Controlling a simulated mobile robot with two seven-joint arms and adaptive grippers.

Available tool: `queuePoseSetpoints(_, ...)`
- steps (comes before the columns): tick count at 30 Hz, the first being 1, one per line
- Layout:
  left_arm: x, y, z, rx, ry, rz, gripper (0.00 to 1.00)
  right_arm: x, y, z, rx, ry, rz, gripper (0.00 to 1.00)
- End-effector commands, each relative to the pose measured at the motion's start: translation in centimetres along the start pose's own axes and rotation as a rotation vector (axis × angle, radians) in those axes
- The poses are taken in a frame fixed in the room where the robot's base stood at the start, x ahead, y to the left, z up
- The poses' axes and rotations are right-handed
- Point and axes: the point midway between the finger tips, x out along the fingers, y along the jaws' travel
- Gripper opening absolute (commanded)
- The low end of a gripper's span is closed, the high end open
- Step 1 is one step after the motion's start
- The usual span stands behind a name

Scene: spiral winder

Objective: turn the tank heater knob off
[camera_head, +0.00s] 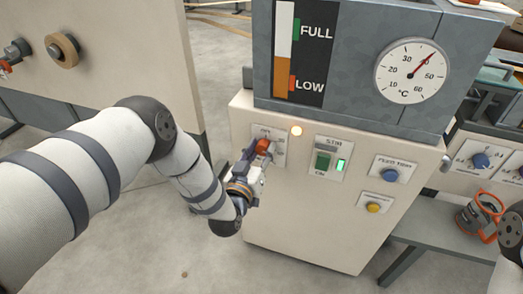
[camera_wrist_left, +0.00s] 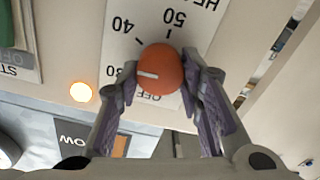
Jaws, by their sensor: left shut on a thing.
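The tank heater knob (camera_head: 263,146) is a round orange-red knob on the upper left of the cream cabinet front. In the left wrist view the knob (camera_wrist_left: 160,68) has a white pointer line directed at the 30 mark. My left gripper (camera_head: 255,163) is shut on the knob, with one finger on each side (camera_wrist_left: 160,80). An orange lamp (camera_head: 296,131) beside the plate is lit; it also glows in the left wrist view (camera_wrist_left: 81,92). My right gripper is out of view.
Above stands a grey tank (camera_head: 360,60) with a level gauge and thermometer dial (camera_head: 412,71). A bench (camera_head: 440,238) is at right.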

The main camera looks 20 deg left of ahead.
Motion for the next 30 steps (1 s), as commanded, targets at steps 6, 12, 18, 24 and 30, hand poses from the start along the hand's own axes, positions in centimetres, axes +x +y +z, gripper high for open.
queuePoseSetpoints(6,-0.1,-0.2,0.2,-0.205,-0.004,-0.003,0.06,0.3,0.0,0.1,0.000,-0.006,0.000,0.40)
queuePoseSetpoints(12,-0.1,-0.3,0.3,-0.395,-0.005,-0.003,0.06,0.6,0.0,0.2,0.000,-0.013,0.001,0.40)
queuePoseSetpoints(18,-0.1,-0.3,0.4,-0.586,-0.005,-0.004,0.06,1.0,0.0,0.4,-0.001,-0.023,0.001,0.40)
queuePoseSetpoints(24,-0.1,-0.4,0.5,-0.775,-0.005,-0.004,0.06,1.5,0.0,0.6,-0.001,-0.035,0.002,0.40)
queuePoseSetpoints(30,-0.1,-0.4,0.6,-0.966,-0.005,-0.005,0.06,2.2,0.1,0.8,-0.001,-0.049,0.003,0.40)
